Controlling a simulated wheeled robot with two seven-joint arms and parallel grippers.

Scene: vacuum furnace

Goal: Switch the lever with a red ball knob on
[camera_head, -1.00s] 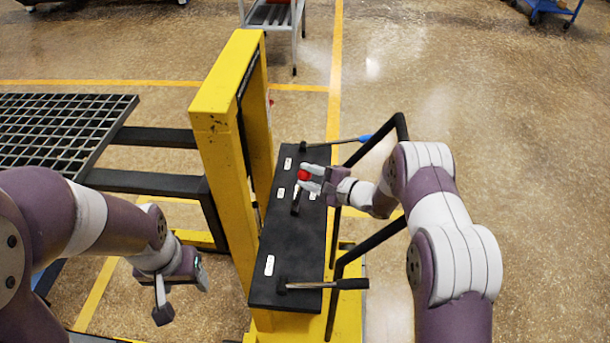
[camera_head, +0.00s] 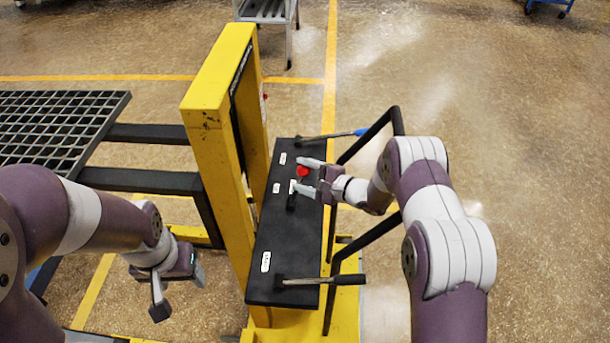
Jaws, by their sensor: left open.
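The lever's red ball knob (camera_head: 302,171) stands above a black panel on a yellow frame. Its dark lower part (camera_head: 291,202) meets the panel near the middle. My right gripper (camera_head: 306,176) reaches in from the right, with its fingers spread apart on either side of the knob. I cannot tell whether a finger touches the knob. The fingers and the knob hide part of the lever's rod. My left gripper (camera_head: 178,287) is open and empty, low at the left, well away from the lever.
The black panel (camera_head: 283,245) also bears a black-handled lever (camera_head: 335,280) at its near end and a blue-handled lever (camera_head: 350,133) at its far end. A yellow post (camera_head: 215,125) stands left of it. Black bars (camera_head: 372,238) rise on the right, close to my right arm.

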